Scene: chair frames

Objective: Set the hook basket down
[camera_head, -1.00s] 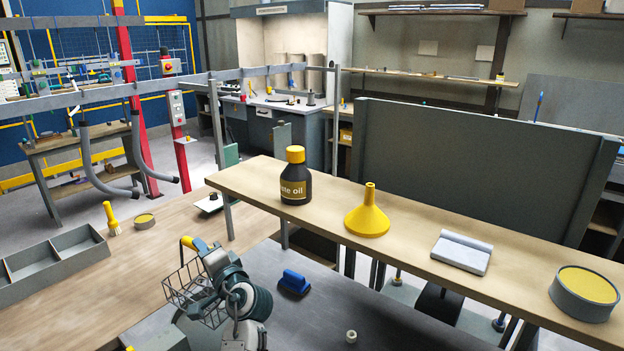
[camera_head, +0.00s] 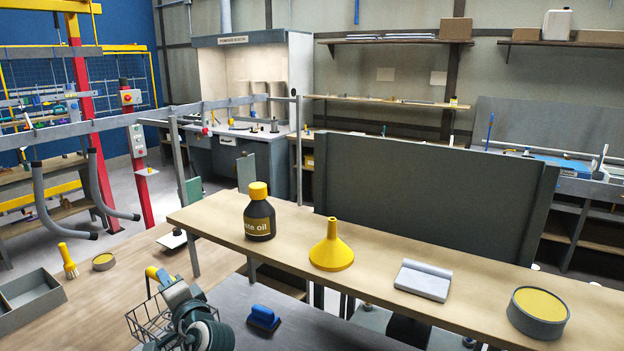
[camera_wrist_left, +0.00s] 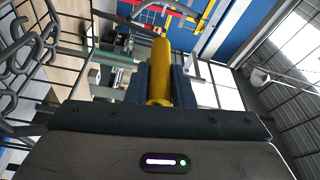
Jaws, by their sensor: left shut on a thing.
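The hook basket (camera_head: 146,320) is a dark wire basket with a yellow handle (camera_head: 153,272). My left gripper (camera_head: 166,280) is shut on the yellow handle. In the left wrist view the handle (camera_wrist_left: 160,68) stands between the two fingers, and the basket's wires (camera_wrist_left: 25,50) show at the left edge. My wrist covers part of the basket in the head view, and I cannot tell whether its bottom touches anything. My right gripper is not in view.
A raised wooden shelf (camera_head: 288,232) carries an oil bottle (camera_head: 259,215), a yellow funnel (camera_head: 331,250), a grey folded thing (camera_head: 423,280) and a round tin (camera_head: 538,313). A grey divided tray (camera_head: 32,300) and yellow brush (camera_head: 67,262) are left.

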